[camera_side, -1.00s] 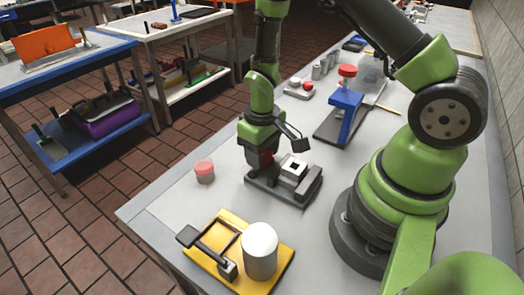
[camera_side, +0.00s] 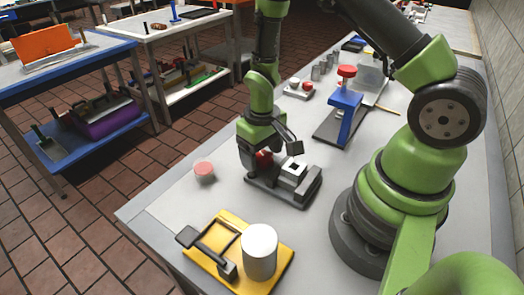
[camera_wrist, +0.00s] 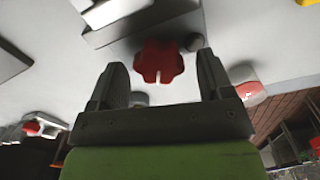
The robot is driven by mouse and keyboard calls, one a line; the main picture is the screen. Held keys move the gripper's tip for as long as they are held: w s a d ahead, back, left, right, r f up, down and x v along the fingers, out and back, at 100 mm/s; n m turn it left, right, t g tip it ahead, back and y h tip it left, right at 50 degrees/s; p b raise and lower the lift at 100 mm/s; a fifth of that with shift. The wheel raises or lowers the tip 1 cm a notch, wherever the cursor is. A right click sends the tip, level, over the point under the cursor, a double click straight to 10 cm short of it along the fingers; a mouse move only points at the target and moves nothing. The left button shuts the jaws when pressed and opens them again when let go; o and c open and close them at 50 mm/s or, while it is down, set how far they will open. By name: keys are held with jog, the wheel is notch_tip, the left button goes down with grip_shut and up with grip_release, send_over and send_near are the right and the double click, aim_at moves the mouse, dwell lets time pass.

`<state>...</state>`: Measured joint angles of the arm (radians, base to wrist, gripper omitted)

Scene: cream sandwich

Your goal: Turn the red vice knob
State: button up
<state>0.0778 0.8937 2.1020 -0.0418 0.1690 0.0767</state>
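The grey vice (camera_side: 284,182) sits on the light table in the middle of the side view, with a pale block in its jaws. Its red knob (camera_side: 264,158) is at the left end, partly hidden by my gripper (camera_side: 252,158). In the wrist view the lobed red knob (camera_wrist: 158,62) has a small white mark on its lower edge. My gripper (camera_wrist: 163,72) is open, one finger on each side of the knob, with gaps between fingers and knob. The knob lies near the fingertips; I cannot tell whether it is fully between them.
A red-topped cylinder (camera_side: 204,171) stands left of the vice. A yellow fixture (camera_side: 206,267) with a toggle handle and a white cylinder (camera_side: 260,251) are in front. A blue press (camera_side: 344,115) with a red top stands behind right.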

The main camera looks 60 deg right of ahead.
notch_tip(320, 180, up, 10)
dwell(0.7)
notch_tip(320, 180, up, 12)
jog(key=m+t, duration=0.1)
jog(key=t, duration=0.2)
send_over(262, 154)
jog(key=s+a, duration=0.2)
jog(key=s, duration=0.2)
jog(key=s+a+r+t+y, duration=0.2)
jog(key=s+a+r+t, duration=0.1)
jog(key=s+r, duration=0.3)
jog(key=s+t, duration=0.1)
jog(key=s, duration=0.1)
jog(key=shift+s+m, duration=0.35)
jog(key=shift+m, duration=0.05)
